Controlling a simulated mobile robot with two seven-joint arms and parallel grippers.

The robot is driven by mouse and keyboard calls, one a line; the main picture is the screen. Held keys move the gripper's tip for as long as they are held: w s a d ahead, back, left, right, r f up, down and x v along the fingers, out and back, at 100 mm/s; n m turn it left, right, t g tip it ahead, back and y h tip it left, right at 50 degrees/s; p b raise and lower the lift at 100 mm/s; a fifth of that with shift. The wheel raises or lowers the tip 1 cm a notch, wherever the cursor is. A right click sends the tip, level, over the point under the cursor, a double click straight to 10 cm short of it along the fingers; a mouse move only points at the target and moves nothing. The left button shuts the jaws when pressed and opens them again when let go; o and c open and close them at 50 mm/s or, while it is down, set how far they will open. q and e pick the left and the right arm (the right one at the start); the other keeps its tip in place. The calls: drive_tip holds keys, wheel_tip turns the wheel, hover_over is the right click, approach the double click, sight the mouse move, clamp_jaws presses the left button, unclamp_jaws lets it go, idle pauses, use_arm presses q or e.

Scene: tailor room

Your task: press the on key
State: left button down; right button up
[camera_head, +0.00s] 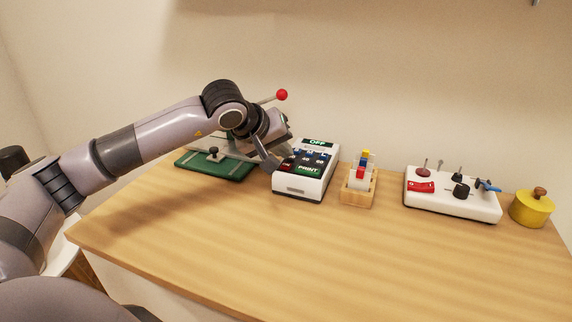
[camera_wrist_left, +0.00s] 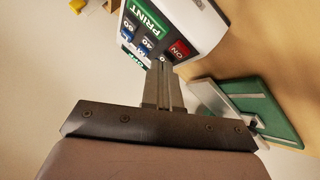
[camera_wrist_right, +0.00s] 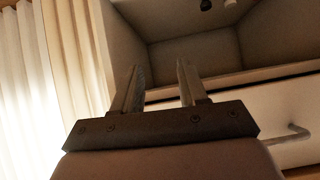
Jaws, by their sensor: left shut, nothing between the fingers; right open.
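A white device (camera_head: 303,188) with dark keys stands on the table. Its display-like top reads OFF in green, and a green PRINT key (camera_head: 308,169) is at its front. In the left wrist view a red ON key (camera_wrist_left: 179,50) shows at the device's corner, close to the tips of my left gripper (camera_wrist_left: 160,66). In the head view my left gripper (camera_head: 270,163) is at the device's left side, its fingers shut and empty. Whether the tips touch the key cannot be told. My right gripper (camera_wrist_right: 158,72) is open and empty, away from the device.
A green board (camera_head: 217,168) with a lever ending in a red ball (camera_head: 281,95) lies left of the device. To the right are a wooden holder (camera_head: 357,192) with coloured pieces, a white box with knobs (camera_head: 450,200) and a yellow pot (camera_head: 532,209). The table's front (camera_head: 330,260) is clear.

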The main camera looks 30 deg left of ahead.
sight(283, 166)
idle(0.8)
use_arm(q)
drive_tip(key=shift+f+b, duration=0.45)
drive_tip(key=shift+f+b, duration=0.4)
drive_tip(key=shift+f, duration=0.05)
idle(0.6)
drive_tip(key=shift+r, duration=0.1)
drive_tip(key=shift+r+p, duration=0.6)
drive_tip(key=shift+r, duration=0.15)
drive_tip(key=shift+r+p, duration=1.85)
drive_tip(key=shift+r, duration=0.65)
